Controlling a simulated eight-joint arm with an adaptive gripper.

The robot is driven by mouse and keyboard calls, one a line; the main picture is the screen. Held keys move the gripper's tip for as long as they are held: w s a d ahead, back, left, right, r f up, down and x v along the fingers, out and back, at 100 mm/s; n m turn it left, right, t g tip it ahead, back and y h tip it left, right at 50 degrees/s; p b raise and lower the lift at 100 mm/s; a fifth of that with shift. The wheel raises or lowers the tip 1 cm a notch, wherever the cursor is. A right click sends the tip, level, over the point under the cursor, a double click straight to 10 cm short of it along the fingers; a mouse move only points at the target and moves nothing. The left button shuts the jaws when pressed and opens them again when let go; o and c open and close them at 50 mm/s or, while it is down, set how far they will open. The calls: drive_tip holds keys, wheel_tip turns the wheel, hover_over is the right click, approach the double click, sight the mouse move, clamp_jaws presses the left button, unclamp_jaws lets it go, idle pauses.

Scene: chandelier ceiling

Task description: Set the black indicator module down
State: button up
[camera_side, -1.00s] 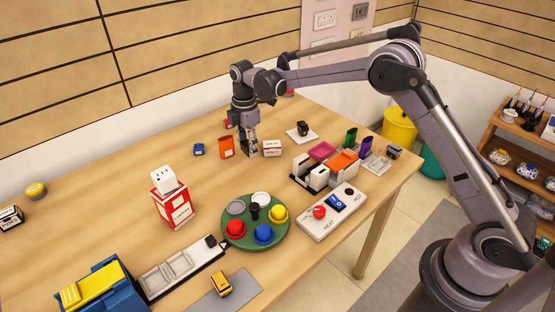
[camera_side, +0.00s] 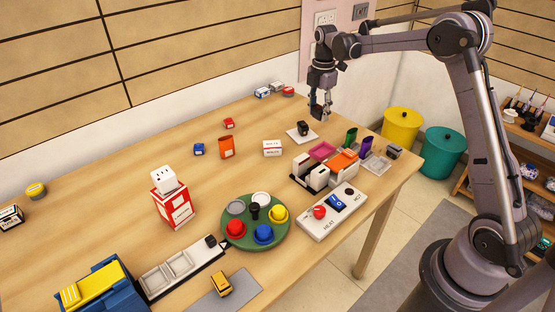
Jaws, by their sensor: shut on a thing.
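My gripper (camera_side: 320,109) is at the back right of the table, raised above the tabletop. It points down and is shut on a small dark piece at its fingertips, which I take for the black indicator module (camera_side: 317,113). The fingers mostly hide it, so its shape is unclear. Just below and left of the gripper, a white square plate (camera_side: 292,136) lies on the table with another small black piece (camera_side: 303,128) on it.
A white box (camera_side: 272,148), an orange holder (camera_side: 226,147) and a blue block (camera_side: 198,149) stand left of the plate. A rack of switches (camera_side: 315,177), a pink tray (camera_side: 322,150) and green and purple bins (camera_side: 351,138) stand in front and right.

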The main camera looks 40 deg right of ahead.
drive_tip(key=s+d, duration=0.5)
drive_tip(key=d, duration=0.5)
drive_tip(key=s+d, duration=0.6)
drive_tip(key=d, duration=0.4)
hover_over(344, 130)
drive_tip(key=shift+n, duration=0.3)
wheel_tip(344, 130, down, 7)
drive_tip(key=shift+s, duration=0.1)
drive_tip(key=shift+f, duration=1.95)
drive_tip(key=shift+f, duration=0.15)
drive_tip(key=o, duration=1)
